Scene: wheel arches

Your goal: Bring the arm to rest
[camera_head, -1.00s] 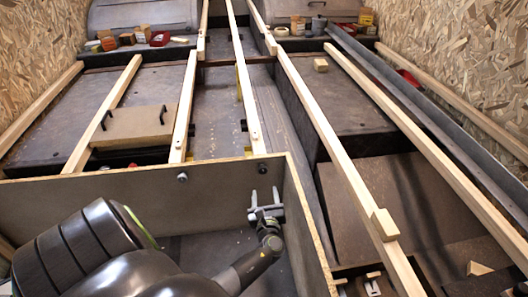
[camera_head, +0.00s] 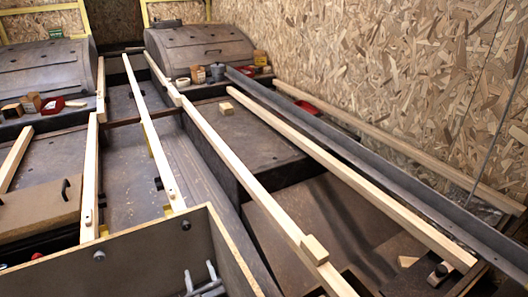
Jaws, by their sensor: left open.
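My left gripper (camera_head: 199,273) shows at the bottom edge of the head view. Its two grey fingers stand apart with nothing between them. It is inside the brown walled box (camera_head: 150,256) at the lower left, near the box's right wall. Most of its arm is below the picture. My right gripper is not in view.
Long wooden battens (camera_head: 268,190) run away from me across the dark boxed floor. A metal angle rail (camera_head: 365,160) lies along the right, near the chipboard wall (camera_head: 400,80). A small wood block (camera_head: 314,249) sits on one batten. Two wheel arches (camera_head: 205,48) stand at the back.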

